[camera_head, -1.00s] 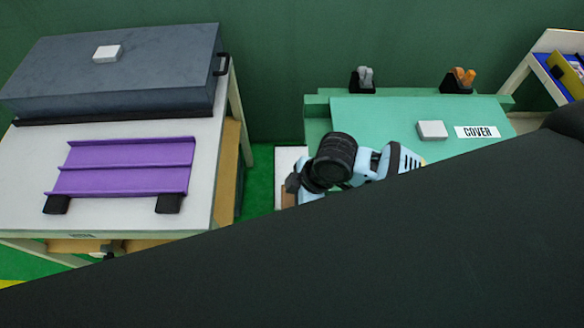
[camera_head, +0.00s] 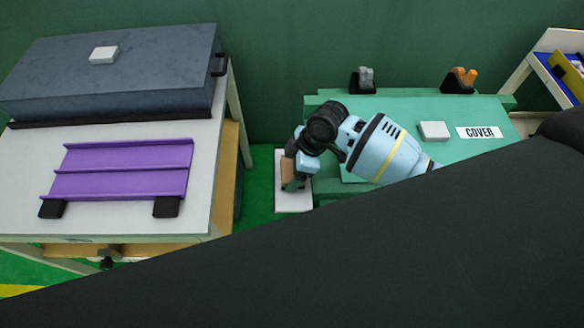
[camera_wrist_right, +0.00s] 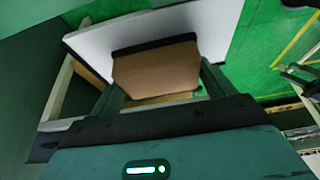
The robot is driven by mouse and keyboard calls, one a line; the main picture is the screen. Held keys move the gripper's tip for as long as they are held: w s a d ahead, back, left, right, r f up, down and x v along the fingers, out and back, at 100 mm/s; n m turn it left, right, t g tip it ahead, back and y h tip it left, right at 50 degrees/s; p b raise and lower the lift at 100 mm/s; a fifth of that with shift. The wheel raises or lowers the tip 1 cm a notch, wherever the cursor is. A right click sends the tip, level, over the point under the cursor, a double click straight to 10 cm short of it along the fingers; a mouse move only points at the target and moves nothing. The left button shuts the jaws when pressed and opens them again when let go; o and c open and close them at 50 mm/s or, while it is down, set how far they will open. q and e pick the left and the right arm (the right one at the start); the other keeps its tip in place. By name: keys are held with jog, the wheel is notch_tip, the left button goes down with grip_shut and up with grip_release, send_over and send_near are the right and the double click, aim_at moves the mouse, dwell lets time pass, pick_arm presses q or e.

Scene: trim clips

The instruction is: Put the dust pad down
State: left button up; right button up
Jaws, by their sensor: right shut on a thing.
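The dust pad, a tan-brown block (camera_head: 288,174), is held by my right gripper (camera_head: 294,181) at the left end of the green table. In the right wrist view the pad (camera_wrist_right: 158,70) has a dark strip along its far edge and sits between the two dark fingers of my right gripper (camera_wrist_right: 163,84). The gripper is shut on it. A white flat surface (camera_head: 292,203) lies below the pad, and also shows behind it in the right wrist view (camera_wrist_right: 212,22). I cannot tell whether the pad touches this surface. My left gripper is not in view.
The green table (camera_head: 400,108) bears a white block (camera_head: 434,131), a COVER label (camera_head: 478,132) and two small clip holders (camera_head: 363,80) (camera_head: 459,80). The left table (camera_head: 110,220) bears a purple rack (camera_head: 120,168) and a grey case (camera_head: 110,75). Green floor (camera_head: 262,190) lies between them.

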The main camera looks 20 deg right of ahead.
jog(key=shift+f, duration=0.55)
jog(key=shift+f, duration=0.15)
jog(key=o, duration=0.8)
